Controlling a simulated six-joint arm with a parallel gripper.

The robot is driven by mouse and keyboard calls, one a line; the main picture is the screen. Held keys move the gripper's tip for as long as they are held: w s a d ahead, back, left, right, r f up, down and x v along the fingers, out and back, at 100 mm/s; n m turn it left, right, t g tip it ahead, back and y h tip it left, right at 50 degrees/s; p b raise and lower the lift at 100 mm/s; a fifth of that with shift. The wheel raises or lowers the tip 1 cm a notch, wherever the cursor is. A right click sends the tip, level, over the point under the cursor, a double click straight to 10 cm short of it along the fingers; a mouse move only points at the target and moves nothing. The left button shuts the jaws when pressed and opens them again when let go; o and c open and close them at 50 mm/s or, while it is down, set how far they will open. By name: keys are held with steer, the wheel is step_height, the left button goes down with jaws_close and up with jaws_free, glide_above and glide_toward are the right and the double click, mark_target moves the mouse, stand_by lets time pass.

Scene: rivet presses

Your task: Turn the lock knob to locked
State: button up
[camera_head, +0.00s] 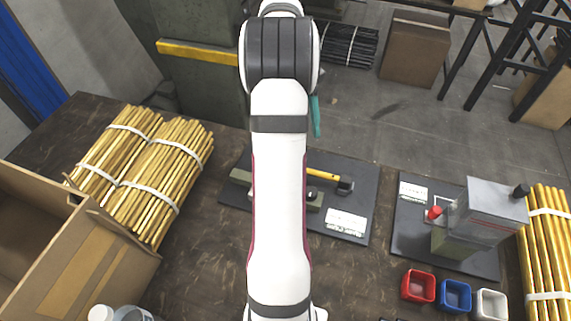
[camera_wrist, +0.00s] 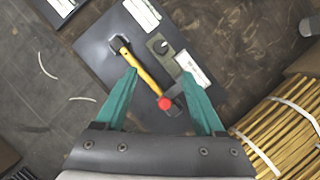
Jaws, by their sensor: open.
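In the wrist view a small dark round knob (camera_wrist: 161,45), taken to be the lock knob, sits on an olive-grey block (camera_wrist: 177,66) on a black base plate (camera_wrist: 100,48). A light mark shows on the knob; its exact setting is too small to read. A yellow lever (camera_wrist: 140,68) with a red ball (camera_wrist: 165,103) runs beside the block. My gripper (camera_wrist: 160,73) has its teal fingers apart and empty, above the press, with the knob a little beyond the fingertips in the picture.
A white label (camera_wrist: 194,68) lies on the plate. In the head view a second press (camera_head: 480,210) stands at right, with red (camera_head: 418,286), blue (camera_head: 455,295) and white (camera_head: 490,304) bins in front. Bundled rods (camera_head: 160,170) and a cardboard box (camera_head: 80,265) are at left.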

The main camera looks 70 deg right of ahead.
steer(key=x, duration=1.5)
steer(key=shift+a+f, duration=0.1)
steer(key=shift+f, duration=0.15)
steer(key=shift+c, duration=0.2)
jaws_close()
